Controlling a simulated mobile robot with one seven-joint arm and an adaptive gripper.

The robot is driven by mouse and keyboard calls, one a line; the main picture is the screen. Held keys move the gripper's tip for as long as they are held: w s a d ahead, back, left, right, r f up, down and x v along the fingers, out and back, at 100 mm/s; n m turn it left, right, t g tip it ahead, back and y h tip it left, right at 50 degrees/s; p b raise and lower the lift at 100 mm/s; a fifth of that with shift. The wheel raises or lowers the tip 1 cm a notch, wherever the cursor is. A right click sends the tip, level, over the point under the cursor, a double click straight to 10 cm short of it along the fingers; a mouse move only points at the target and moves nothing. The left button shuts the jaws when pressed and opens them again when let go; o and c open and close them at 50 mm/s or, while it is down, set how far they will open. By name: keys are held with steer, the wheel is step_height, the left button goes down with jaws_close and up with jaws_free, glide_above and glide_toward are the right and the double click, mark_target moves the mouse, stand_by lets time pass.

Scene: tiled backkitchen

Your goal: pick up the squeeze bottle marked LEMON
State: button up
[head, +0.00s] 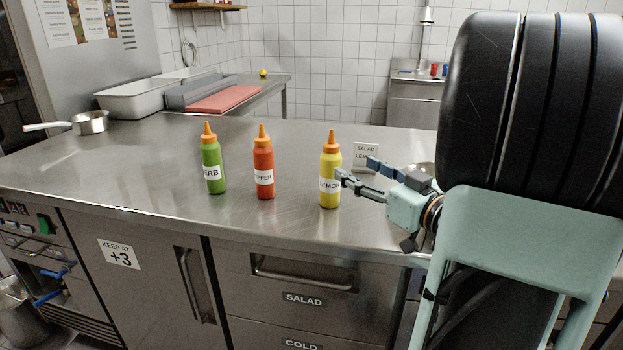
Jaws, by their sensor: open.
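The yellow LEMON squeeze bottle (330,166) stands upright on the steel counter, with an orange nozzle cap and a white label. My gripper (356,168) is open at the bottle's right side, its fingers pointing left. One fingertip overlaps the bottle's right edge in the picture. I cannot tell whether it touches the bottle. A red bottle (263,162), its label partly reading "PPER", and a green bottle (212,158), its label partly reading "ERB", stand upright to the left.
A small sign reading SALAD and LEMON (366,154) stands behind my gripper. A metal bowl (422,170) is partly hidden by my arm. A saucepan (90,122) sits at the far left. The steel counter (130,170) is clear left of the bottles.

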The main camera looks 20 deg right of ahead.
mark_target(331, 167)
step_height(331, 167, down, 3)
steer(key=shift+s+y+b, duration=0.15)
steer(key=shift+y+b, duration=0.15)
steer(key=b+x, duration=0.1)
steer(key=x, duration=0.9)
steer(key=shift+c, duration=0.7)
steer(key=c, duration=0.7)
